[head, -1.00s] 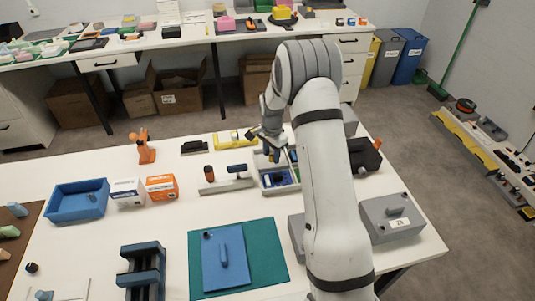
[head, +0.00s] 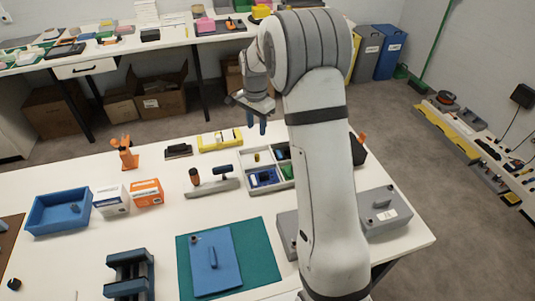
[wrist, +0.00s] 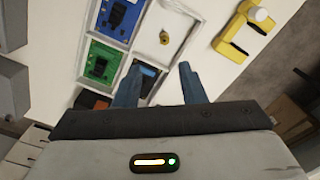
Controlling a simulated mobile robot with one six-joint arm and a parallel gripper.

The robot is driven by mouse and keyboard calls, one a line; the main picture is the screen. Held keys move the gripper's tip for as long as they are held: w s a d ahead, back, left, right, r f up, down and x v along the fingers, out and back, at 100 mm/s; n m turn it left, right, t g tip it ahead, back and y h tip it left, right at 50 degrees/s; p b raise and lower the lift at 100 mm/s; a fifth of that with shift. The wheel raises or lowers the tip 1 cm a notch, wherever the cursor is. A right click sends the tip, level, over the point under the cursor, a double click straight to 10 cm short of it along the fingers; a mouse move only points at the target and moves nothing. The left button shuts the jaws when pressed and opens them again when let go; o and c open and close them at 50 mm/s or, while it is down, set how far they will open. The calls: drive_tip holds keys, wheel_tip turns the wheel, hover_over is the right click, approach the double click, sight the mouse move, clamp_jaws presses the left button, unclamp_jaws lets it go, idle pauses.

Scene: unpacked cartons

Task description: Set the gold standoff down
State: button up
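The gold standoff (wrist: 164,38) lies in a white compartment of the divided tray (head: 246,171), apart from my fingers. It is a small gold spot in the head view (head: 257,157). In the wrist view it is too small to tell whether it stands or leans. My gripper (wrist: 158,80) is open, with two blue fingers spread and nothing between them. In the head view my gripper (head: 257,124) hangs above the back of the tray, clear of it. My arm hides the tray's right part in the head view.
Other tray compartments hold a blue board (wrist: 122,14) and a green board (wrist: 101,61). A yellow bracket-like tool (head: 220,141) lies behind the tray.

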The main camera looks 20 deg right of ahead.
drive_tip(key=s+r+n+t, duration=0.1)
drive_tip(key=s+r+n, duration=0.2)
drive_tip(key=s+r, duration=0.5)
drive_tip(key=s+a+r+n+t, duration=0.1)
drive_tip(key=s+n, duration=0.7)
drive_tip(key=s, duration=1.6)
drive_tip(key=shift+s+a+r+t, duration=0.35)
drive_tip(key=shift+r+t, duration=0.05)
drive_tip(key=shift+r, duration=0.1)
